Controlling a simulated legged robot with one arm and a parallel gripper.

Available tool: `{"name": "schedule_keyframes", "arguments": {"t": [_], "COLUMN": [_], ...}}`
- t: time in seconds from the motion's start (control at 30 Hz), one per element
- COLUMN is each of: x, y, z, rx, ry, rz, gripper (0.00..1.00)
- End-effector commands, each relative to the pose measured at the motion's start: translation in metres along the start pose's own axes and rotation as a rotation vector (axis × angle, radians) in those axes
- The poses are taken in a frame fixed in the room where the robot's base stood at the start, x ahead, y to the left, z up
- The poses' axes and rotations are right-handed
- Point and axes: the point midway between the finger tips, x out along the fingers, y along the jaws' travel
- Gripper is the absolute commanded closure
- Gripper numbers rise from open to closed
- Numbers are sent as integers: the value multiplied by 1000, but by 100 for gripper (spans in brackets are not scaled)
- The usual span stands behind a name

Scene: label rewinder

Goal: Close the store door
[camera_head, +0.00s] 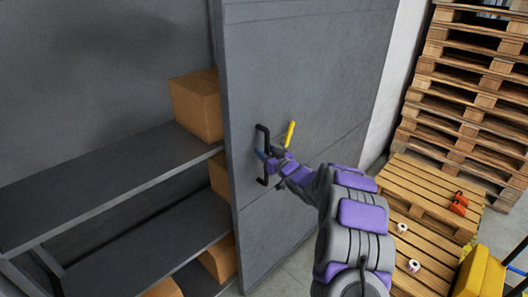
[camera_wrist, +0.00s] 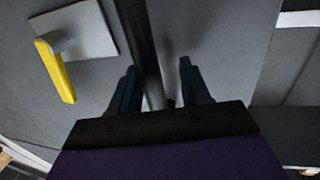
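The store door (camera_head: 320,80) is a large grey panel in the middle of the head view. To its left the store stands open, with its shelves showing. A black vertical handle (camera_head: 262,136) is on the door near its left edge, with a yellow lever (camera_head: 291,134) just to the right. My gripper (camera_head: 268,157) is at the handle. In the wrist view, the dark handle bar (camera_wrist: 145,45) runs between my two fingers (camera_wrist: 158,68). The fingers are apart, with a gap between the bar and the right finger. The yellow lever also shows there (camera_wrist: 55,70), on a light plate.
Grey shelves (camera_head: 90,185) hold several cardboard boxes (camera_head: 198,104) left of the door. Stacked wooden pallets (camera_head: 470,85) stand at the right. A lower pallet (camera_head: 425,190) carries an orange tool (camera_head: 459,203) and small white rolls. A yellow object (camera_head: 480,272) is at the lower right.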

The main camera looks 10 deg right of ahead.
Motion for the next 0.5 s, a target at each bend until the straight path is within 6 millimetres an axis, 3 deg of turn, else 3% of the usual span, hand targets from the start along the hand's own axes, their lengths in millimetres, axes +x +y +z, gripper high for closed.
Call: {"name": "schedule_keyframes", "arguments": {"t": [0.43, 0.5], "x": [10, 10], "y": [-1, -2], "z": [-1, -1], "rx": [0, -1], "ry": [2, 1], "rz": [-1, -1], "gripper": [54, 59]}}
